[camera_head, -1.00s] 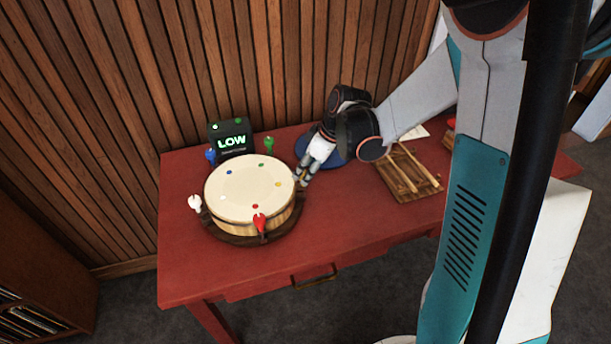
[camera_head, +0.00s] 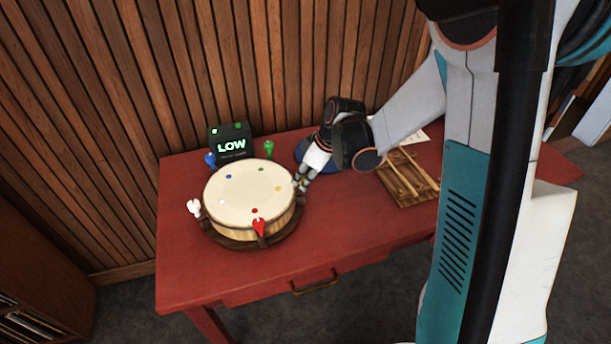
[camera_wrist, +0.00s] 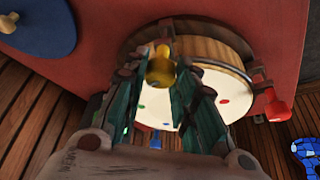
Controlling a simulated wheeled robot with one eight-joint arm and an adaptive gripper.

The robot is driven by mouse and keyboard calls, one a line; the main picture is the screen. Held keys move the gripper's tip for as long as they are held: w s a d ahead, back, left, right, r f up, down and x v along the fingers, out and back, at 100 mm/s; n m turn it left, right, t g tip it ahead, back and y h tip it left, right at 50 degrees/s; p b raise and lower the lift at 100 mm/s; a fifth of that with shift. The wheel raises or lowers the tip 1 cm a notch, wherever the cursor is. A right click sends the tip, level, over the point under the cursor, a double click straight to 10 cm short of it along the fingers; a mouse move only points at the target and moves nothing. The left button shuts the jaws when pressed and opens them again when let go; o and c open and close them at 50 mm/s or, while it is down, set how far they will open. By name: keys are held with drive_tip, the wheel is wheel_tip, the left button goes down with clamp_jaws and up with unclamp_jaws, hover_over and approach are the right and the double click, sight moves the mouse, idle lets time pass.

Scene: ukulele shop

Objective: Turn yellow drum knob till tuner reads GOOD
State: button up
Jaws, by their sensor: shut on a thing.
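The round drum (camera_head: 248,194) stands on the red table with a pale skin and coloured dots around its edge. My gripper (camera_head: 301,183) is at the drum's right side and hides the yellow knob in the head view. In the wrist view the yellow knob (camera_wrist: 161,70) sits between my two fingers at the drum's rim, and the fingers are shut on it. The black tuner (camera_head: 231,145) behind the drum shows LOW in green-white letters, with small green lights on top.
A red knob (camera_head: 259,227), a white knob (camera_head: 194,207), a blue knob (camera_head: 210,159) and a green knob (camera_head: 269,148) stand around the drum. A wooden tray (camera_head: 408,190) with sticks lies at right. The table's front (camera_head: 300,250) is clear.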

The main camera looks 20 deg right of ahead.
drive_tip(key=shift+s+a+m+t+h, duration=0.1)
drive_tip(key=shift+m+t+h, duration=0.25)
drive_tip(key=shift+m, duration=1)
drive_tip(key=shift+m+t+h, duration=0.15)
drive_tip(key=shift+m+h, duration=0.4)
drive_tip(key=shift+m, duration=0.8)
drive_tip(key=o, duration=1.1)
drive_tip(key=shift+c, duration=0.2)
drive_tip(key=shift+r, duration=0.1)
drive_tip(key=v, duration=1.2)
drive_tip(key=shift+s, duration=0.15)
